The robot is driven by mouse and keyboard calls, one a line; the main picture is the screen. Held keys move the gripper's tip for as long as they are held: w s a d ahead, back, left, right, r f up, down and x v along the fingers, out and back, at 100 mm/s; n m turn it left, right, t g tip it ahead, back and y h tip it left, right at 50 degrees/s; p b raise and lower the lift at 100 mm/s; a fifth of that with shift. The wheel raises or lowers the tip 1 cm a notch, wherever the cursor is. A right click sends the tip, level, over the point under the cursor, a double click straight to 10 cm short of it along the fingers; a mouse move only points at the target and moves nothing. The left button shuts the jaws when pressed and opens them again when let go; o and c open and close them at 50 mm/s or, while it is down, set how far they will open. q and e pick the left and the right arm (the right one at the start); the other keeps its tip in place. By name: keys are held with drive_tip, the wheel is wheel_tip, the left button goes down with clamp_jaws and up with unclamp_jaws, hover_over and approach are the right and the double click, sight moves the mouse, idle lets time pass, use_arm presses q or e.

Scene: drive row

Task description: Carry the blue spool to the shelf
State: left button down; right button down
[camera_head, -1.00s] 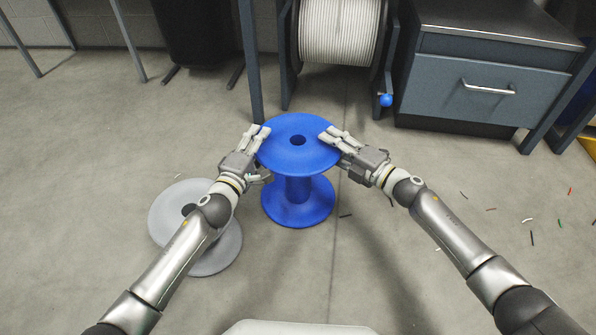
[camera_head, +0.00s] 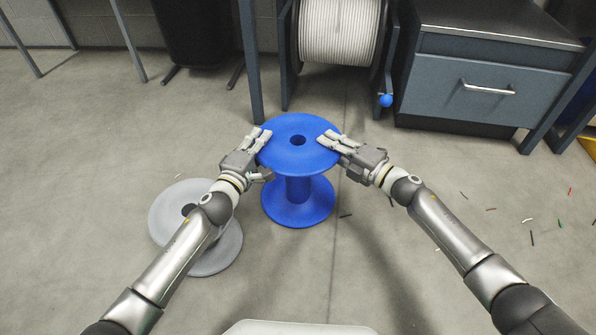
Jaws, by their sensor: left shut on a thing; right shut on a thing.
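The blue spool (camera_head: 299,190) is upright in front of me, with a round hole in its top flange. My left gripper (camera_head: 262,140) is shut on the left rim of the top flange. My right gripper (camera_head: 325,140) is shut on the right rim of the same flange. The lower fingers are partly hidden under the flange. I cannot tell whether the spool's lower flange touches the floor. No shelf that I can identify is in view.
A grey spool (camera_head: 221,250) stands on the floor at left, partly behind my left arm. A rack with a white cable reel (camera_head: 338,30) stands behind. A drawer cabinet (camera_head: 470,85) is at back right. Small scraps (camera_head: 527,220) litter the right floor.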

use_arm(q)
drive_tip(key=shift+r, duration=0.1)
use_arm(e)
drive_tip(key=shift+r, duration=0.1)
